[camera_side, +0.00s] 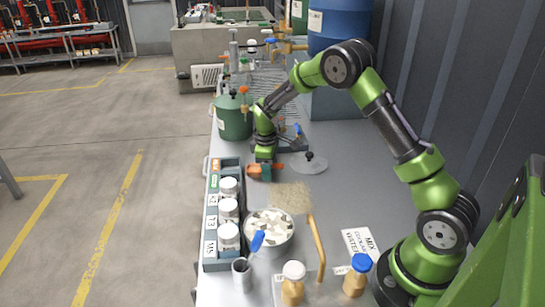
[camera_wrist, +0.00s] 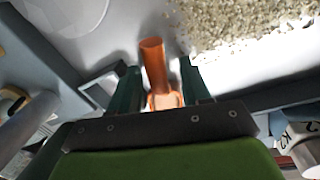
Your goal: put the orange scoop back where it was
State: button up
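The orange scoop (camera_side: 253,171) is low over or on the grey bench, at the tip of my gripper (camera_side: 265,166), in the side view. In the wrist view the orange scoop (camera_wrist: 155,65) lies between the two dark green fingers of my gripper (camera_wrist: 163,88). Its narrow part points away from the palm and its wider part is close to the palm. The fingers stand apart with the scoop between them. I cannot tell whether they press on it. Another bit of orange shows beside the right finger. The scoop's contact with the bench is hidden.
A tray (camera_side: 209,224) of white-lidded jars lies on the left. A metal bowl (camera_side: 272,253) of pale chunks and a grain heap (camera_side: 290,196) are nearby. A green canister (camera_side: 234,120) stands behind, and a round lid (camera_side: 308,164) right. Bottles (camera_side: 293,287) stand in front.

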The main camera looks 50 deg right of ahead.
notch_tip(320, 180, up, 12)
jog(key=a, duration=0.2)
jog(key=s+a+r+m+t+y, duration=0.1)
jog(key=s+a+r+m+t, duration=0.15)
jog(key=s+r, duration=0.25)
jog(key=s+a+r+m+t+y, duration=0.1)
jog(key=s+a+r+m, duration=0.1)
jog(key=s+a+r, duration=0.3)
jog(key=s+a+m+t, duration=0.1)
jog(key=s+a+m, duration=0.1)
jog(key=s, duration=0.5)
jog(key=s+a+r+m+t+y, duration=0.1)
jog(key=s+a+m+t, duration=0.1)
jog(key=s, duration=0.5)
jog(key=shift+s+a+r+m+y, duration=0.3)
jog(key=shift+a+m, duration=0.15)
jog(key=shift+a, duration=0.3)
